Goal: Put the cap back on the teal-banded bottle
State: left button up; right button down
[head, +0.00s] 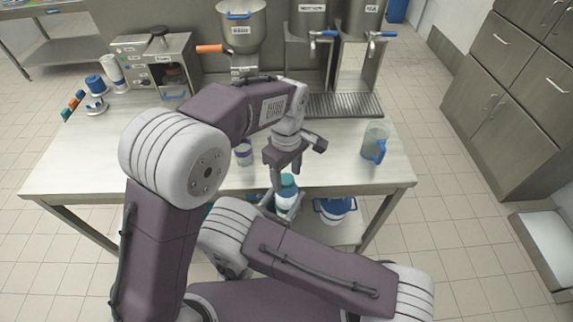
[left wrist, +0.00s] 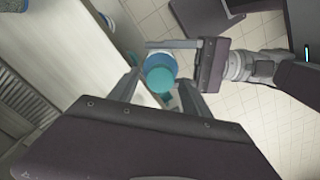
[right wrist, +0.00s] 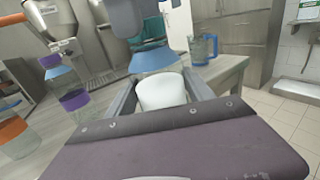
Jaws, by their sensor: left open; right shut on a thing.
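The teal-banded bottle (head: 287,191) stands roughly upright in front of the table's front edge. In the right wrist view its white body (right wrist: 162,91) is between the fingers of my right gripper (right wrist: 165,98), which is shut on it. A bluish part lies above the white. A teal cap (left wrist: 160,79) shows from above over the bottle in the left wrist view; whether it is fully seated I cannot tell. My left gripper (left wrist: 158,92) is open, with its fingers either side of the teal cap. In the head view my left gripper (head: 282,180) is above the bottle.
A purple-banded bottle (head: 244,153) stands on the table (head: 340,172) and an orange-banded one (right wrist: 12,130) shows in the right wrist view. A jug with a blue handle (head: 374,143) stands at the right. Dispensers (head: 312,20) line the back. A blue-handled white bucket (head: 334,207) is below.

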pick_arm(q)
jog(key=shift+f, duration=0.25)
grip_shut()
